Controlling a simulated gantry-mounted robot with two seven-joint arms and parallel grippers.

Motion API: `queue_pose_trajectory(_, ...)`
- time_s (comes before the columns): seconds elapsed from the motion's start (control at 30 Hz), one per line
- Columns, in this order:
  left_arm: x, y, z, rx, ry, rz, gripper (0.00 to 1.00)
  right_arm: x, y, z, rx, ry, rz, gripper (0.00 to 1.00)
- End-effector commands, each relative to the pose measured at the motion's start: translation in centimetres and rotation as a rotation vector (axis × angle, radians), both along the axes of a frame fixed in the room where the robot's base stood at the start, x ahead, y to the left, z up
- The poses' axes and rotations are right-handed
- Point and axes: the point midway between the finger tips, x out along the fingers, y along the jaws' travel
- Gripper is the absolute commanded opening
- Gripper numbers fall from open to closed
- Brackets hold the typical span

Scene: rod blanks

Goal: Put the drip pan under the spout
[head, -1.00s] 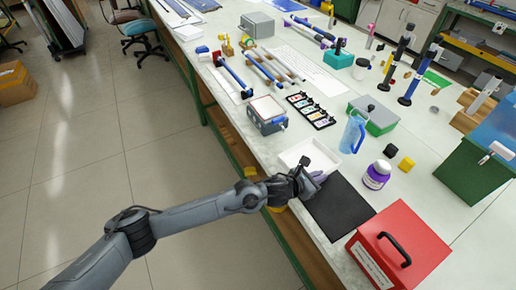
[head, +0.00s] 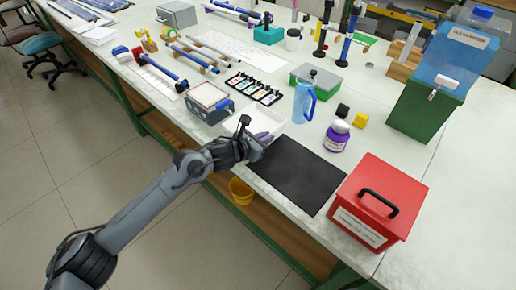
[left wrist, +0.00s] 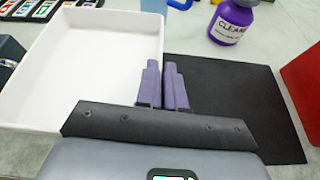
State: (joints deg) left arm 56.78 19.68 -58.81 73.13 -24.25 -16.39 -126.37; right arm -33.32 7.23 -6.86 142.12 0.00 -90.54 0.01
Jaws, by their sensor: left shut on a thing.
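The drip pan looks to be the shallow white tray (head: 258,119) on the bench, left of the black mat. It fills the left of the left wrist view (left wrist: 85,70). My left gripper (head: 267,139) is at the pan's near right side. In the left wrist view its purple fingers (left wrist: 165,85) are close together at the pan's right wall, shut on it. They hide part of that wall. The spout is the white tap (head: 441,83) on the front of the blue and green water dispenser (head: 425,107), at the right of the bench. My right gripper is not in view.
The black mat (head: 297,175) lies right of the pan, with a red box (head: 377,200) beyond it. Bench below the dispenser looks clear.

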Motion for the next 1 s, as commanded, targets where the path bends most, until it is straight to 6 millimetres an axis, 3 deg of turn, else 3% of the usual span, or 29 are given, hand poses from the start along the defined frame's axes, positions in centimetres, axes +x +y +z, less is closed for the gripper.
queue_pose_trajectory(0.2, 0.9, 1.9, -1.1, -0.001, -0.001, 0.000, 0.00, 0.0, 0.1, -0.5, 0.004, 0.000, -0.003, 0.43)
queue_pose_trajectory(0.37, 1.0, 2.0, -1.7, -0.001, 0.000, -0.001, 0.00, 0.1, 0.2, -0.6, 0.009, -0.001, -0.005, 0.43)
queue_pose_trajectory(0.67, 0.9, 2.0, -5.1, -0.002, 0.001, 0.000, 0.00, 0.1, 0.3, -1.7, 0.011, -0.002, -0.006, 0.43)
queue_pose_trajectory(1.0, 1.0, 2.0, -5.3, -0.001, -0.002, -0.001, 0.00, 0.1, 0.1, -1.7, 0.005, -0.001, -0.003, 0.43)
